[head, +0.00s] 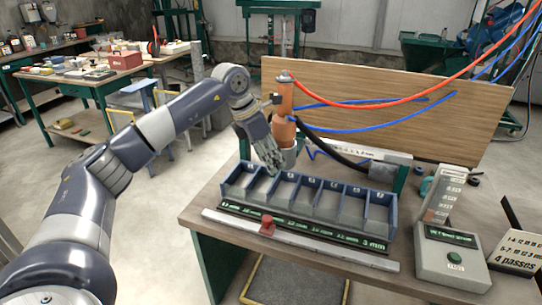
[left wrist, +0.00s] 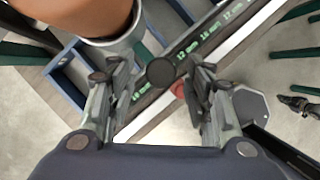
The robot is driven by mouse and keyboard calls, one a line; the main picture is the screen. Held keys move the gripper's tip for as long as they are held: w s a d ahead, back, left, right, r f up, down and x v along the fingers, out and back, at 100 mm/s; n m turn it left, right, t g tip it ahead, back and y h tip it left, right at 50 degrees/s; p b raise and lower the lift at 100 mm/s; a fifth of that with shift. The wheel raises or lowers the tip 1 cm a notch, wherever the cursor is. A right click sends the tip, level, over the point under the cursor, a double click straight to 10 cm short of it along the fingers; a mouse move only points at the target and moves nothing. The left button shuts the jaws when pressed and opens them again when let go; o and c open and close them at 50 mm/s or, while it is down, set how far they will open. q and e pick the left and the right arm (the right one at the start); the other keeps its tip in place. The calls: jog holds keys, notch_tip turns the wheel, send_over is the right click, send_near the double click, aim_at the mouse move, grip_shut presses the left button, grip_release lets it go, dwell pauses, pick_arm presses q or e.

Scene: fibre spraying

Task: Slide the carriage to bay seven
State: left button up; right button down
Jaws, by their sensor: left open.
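The red carriage (head: 267,226) sits on a pale metal rail (head: 325,246) along the front of a blue rack of bays (head: 392,216), left of the rail's middle. My left gripper (head: 268,158) is open and empty, above the rack's back left part and apart from the carriage. In the left wrist view its two fingers (left wrist: 160,75) stand wide apart, and the carriage (left wrist: 178,90) shows below, partly hidden by the right-hand finger. A dark strip with green lettering (head: 300,226) runs between rack and rail. My right gripper is not in view.
An orange cylindrical tool (head: 283,100) with red and blue hoses stands close behind my left gripper. A grey box with a green button (head: 453,259) and a lettered sign (head: 517,252) stand right of the rail. A wooden panel (head: 400,115) closes the back.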

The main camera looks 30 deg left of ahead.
pick_arm(q)
jog(key=shift+w+d+f, duration=0.15)
jog(key=shift+f, duration=0.35)
jog(key=shift+c, duration=0.2)
grip_shut()
jog(key=w+d, duration=0.3)
jog(key=d, duration=1.2)
jog(key=w+d+b, duration=0.1)
jog(key=w+d, duration=0.3)
jog(key=d, duration=1.1)
jog(key=shift+w+d+r, duration=0.1)
jog(key=shift+d+r, duration=0.05)
jog(key=shift+o, duration=0.2)
grip_release()
jog(key=shift+d, duration=0.1)
jog(key=shift+w+d, duration=0.1)
